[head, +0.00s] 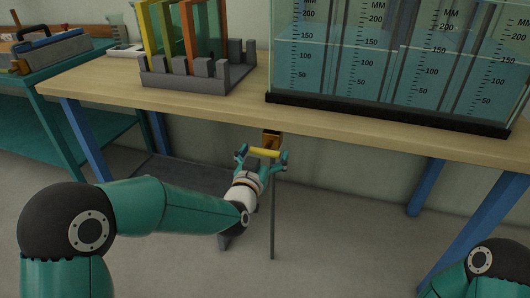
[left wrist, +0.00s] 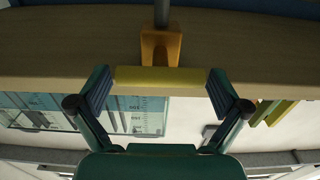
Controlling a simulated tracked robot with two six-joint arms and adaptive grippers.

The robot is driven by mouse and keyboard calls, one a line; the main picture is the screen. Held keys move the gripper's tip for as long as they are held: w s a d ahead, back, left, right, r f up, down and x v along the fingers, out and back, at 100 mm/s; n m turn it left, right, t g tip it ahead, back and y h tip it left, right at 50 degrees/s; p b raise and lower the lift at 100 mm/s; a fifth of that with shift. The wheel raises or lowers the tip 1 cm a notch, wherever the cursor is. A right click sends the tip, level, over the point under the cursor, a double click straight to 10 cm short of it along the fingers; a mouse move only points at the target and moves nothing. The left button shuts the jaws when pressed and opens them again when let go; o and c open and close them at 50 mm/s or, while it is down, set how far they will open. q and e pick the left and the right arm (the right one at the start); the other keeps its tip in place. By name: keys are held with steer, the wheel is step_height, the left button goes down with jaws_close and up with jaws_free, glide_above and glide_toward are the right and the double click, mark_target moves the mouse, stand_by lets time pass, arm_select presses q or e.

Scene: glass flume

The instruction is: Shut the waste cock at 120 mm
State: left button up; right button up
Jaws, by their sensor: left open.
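The waste cock hangs under the front edge of the wooden bench, with a brass-coloured body (head: 271,138) and a yellow bar handle (head: 264,152). My left gripper (head: 262,156) is open, its fingers to either side of the handle's ends. In the left wrist view the handle (left wrist: 150,78) lies crosswise between the open fingertips (left wrist: 160,88), with no clear grip on it. The glass flume (head: 400,55) stands on the bench, holding bluish water behind several MM scales. A pale water line shows near the 150 marks; the exact level is hard to read. My right gripper is out of view.
A grey rack (head: 195,78) with coloured upright plates stands on the bench left of the flume. A thin grey pipe (head: 272,225) runs down below the cock. Blue bench legs (head: 425,187) stand at the sides. A teal side table (head: 60,70) is at far left.

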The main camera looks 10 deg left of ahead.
arm_select(q)
steer(key=shift+w, duration=0.25)
steer(key=c, duration=1)
steer(key=shift+f+b, duration=0.1)
steer(key=shift+b, duration=0.3)
steer(key=n+b, duration=0.3)
steer(key=shift+f+b, duration=0.15)
steer(key=shift+b, duration=0.15)
steer(key=shift+a+r+n+b, duration=0.1)
steer(key=shift+r+n+b, duration=0.1)
steer(key=shift+n+b, duration=0.25)
